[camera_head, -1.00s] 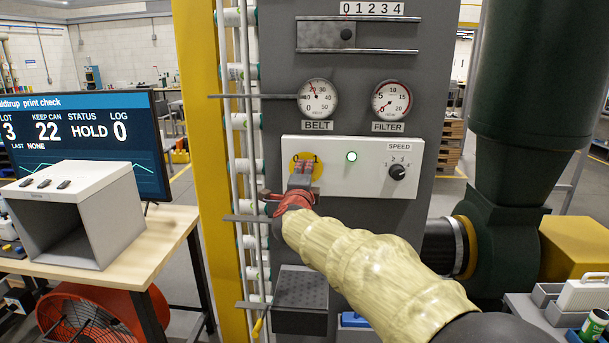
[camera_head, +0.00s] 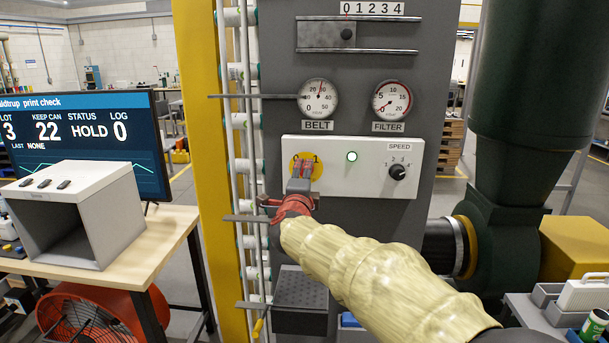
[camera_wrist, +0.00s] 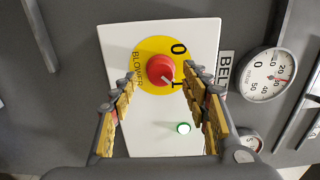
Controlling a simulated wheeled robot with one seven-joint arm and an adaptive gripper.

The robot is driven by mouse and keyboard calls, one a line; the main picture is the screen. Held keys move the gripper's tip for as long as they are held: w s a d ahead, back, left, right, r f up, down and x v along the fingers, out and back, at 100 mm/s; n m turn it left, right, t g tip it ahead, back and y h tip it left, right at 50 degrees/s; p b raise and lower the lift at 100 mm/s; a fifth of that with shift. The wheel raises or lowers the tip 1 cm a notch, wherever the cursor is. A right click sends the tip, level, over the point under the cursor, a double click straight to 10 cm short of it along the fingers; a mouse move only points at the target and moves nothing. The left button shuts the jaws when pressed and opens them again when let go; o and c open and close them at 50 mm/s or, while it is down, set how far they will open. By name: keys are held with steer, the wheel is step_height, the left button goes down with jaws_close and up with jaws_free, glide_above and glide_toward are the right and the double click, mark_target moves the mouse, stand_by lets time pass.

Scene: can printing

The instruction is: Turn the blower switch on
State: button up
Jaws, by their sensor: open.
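The blower switch is a red round knob (camera_wrist: 160,69) on a yellow disc (camera_wrist: 150,47) marked BLOWER, 0 and 1. Its pale pointer mark appears to point toward the 1. The disc sits at the left of a white panel (camera_head: 350,183). My gripper (camera_wrist: 161,75) is open, with one finger on each side of the knob and a visible gap to it on both sides in the wrist view. In the head view my gripper (camera_head: 298,187) covers most of the knob. A green lamp (camera_head: 352,156) glows on the panel; it also shows in the wrist view (camera_wrist: 184,128).
A speed dial (camera_head: 397,172) is at the panel's right. The belt gauge (camera_head: 317,98) and filter gauge (camera_head: 391,100) hang above. Rods and a yellow post (camera_head: 200,120) stand left of the panel. A dark step (camera_head: 301,288) juts out below.

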steer(key=s, duration=0.9)
steer(key=shift+s+a, duration=0.15)
steer(key=shift+s, duration=0.1)
